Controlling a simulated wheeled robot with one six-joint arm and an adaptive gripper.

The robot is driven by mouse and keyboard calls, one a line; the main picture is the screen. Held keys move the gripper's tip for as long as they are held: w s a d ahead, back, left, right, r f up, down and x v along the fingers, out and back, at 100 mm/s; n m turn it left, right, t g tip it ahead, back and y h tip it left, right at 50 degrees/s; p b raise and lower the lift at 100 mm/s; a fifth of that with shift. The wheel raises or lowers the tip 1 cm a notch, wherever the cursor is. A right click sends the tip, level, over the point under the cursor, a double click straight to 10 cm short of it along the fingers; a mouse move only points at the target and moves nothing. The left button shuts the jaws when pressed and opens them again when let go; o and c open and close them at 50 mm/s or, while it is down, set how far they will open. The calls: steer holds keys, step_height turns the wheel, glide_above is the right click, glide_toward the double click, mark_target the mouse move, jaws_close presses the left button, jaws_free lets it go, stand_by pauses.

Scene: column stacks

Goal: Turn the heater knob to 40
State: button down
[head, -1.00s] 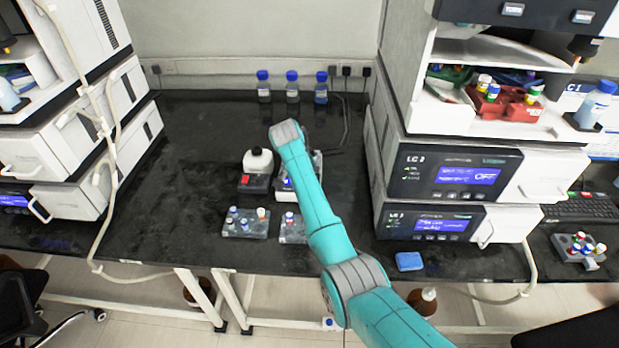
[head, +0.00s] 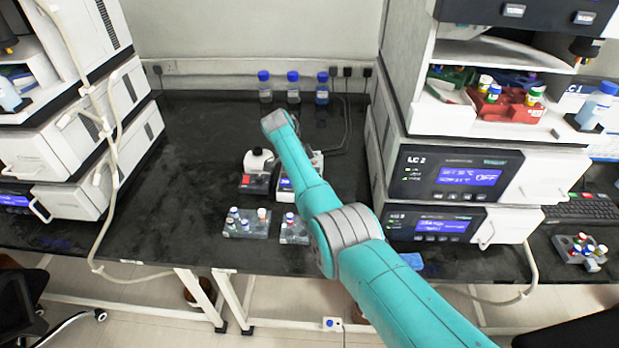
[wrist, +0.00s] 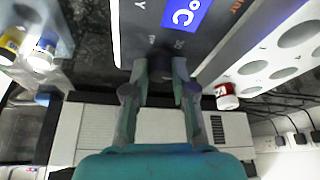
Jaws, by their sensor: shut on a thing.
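The heater (head: 285,195) stands on the dark bench, partly hidden behind my arm in the head view. In the wrist view its grey front panel (wrist: 148,22) shows a blue display (wrist: 186,14) with "°C", cut off by the picture's top edge. My gripper (wrist: 160,72) reaches the panel just below the display, its two fingers shut on the dark heater knob (wrist: 160,70). The knob is mostly hidden between the fingertips, and its setting cannot be read. In the head view my arm hides the gripper.
Vial racks (head: 246,226) sit in front. Blue-capped bottles (head: 293,88) line the back. Instrument stacks stand on both sides. The bench is clear to the left.

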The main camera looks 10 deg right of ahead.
stand_by(0.4)
steer(key=c, duration=0.9)
jaws_free()
steer(key=shift+c, duration=0.2)
steer(key=shift+r, duration=0.1)
steer(key=v, duration=1.2)
